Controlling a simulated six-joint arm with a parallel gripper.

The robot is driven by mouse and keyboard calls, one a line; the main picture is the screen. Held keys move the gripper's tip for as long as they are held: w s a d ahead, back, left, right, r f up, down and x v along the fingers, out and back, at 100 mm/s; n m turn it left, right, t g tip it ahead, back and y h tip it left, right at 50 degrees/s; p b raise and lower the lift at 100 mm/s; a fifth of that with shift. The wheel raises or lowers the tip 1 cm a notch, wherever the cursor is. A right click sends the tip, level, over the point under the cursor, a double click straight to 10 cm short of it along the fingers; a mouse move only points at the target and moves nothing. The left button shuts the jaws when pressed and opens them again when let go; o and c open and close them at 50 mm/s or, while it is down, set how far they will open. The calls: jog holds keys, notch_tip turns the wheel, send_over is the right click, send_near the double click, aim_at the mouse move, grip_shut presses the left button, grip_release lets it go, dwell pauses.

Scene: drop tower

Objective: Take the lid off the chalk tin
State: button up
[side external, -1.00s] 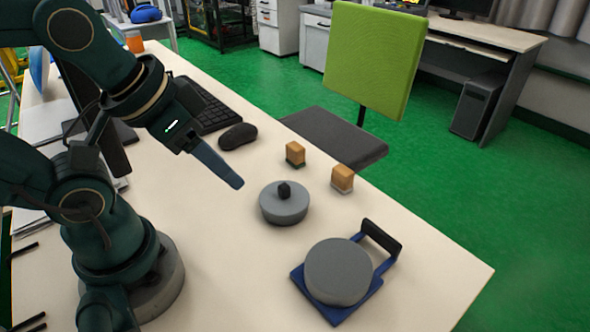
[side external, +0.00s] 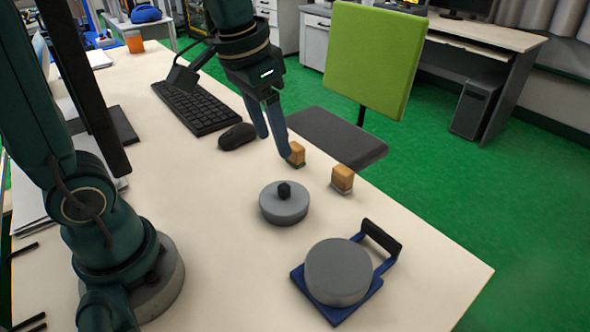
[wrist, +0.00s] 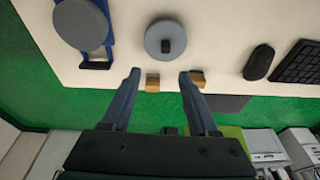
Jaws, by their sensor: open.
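A low round grey tin (side external: 283,206) stands on the table, with a small black knob (side external: 284,189) on its top. I take it for the chalk tin; I cannot make out a seam between lid and body. It also shows in the wrist view (wrist: 153,32), its knob (wrist: 165,46) upright. My gripper (side external: 272,146) is open and empty, above the table behind the tin in the side view. In the wrist view its fingertips (wrist: 160,74) are apart, with the tin beyond them toward the top of the picture. Nothing touches the tin.
A grey cylinder (side external: 338,275) sits on a blue base (side external: 345,318) with a black handle, right of the tin. Two small wooden blocks (side external: 342,177) (side external: 297,152) stand near the table edge, close to the gripper. A mouse (side external: 238,137) and keyboard (side external: 197,103) lie behind left.

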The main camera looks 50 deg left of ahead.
aim_at(284, 185)
jog(key=w+f, duration=0.1)
jog(key=f, duration=0.1)
jog(key=w+f+g, duration=0.1)
jog(key=w+a+f+g, duration=0.1)
jog(key=f, duration=0.1)
jog(key=shift+w+a+f, duration=0.1)
jog(key=shift+w+f, duration=0.1)
jog(key=shift+f, duration=0.15)
jog(key=shift+s+f+g, duration=0.15)
jog(key=shift+f+g, duration=0.25)
jog(key=shift+f, duration=2.65)
grip_shut()
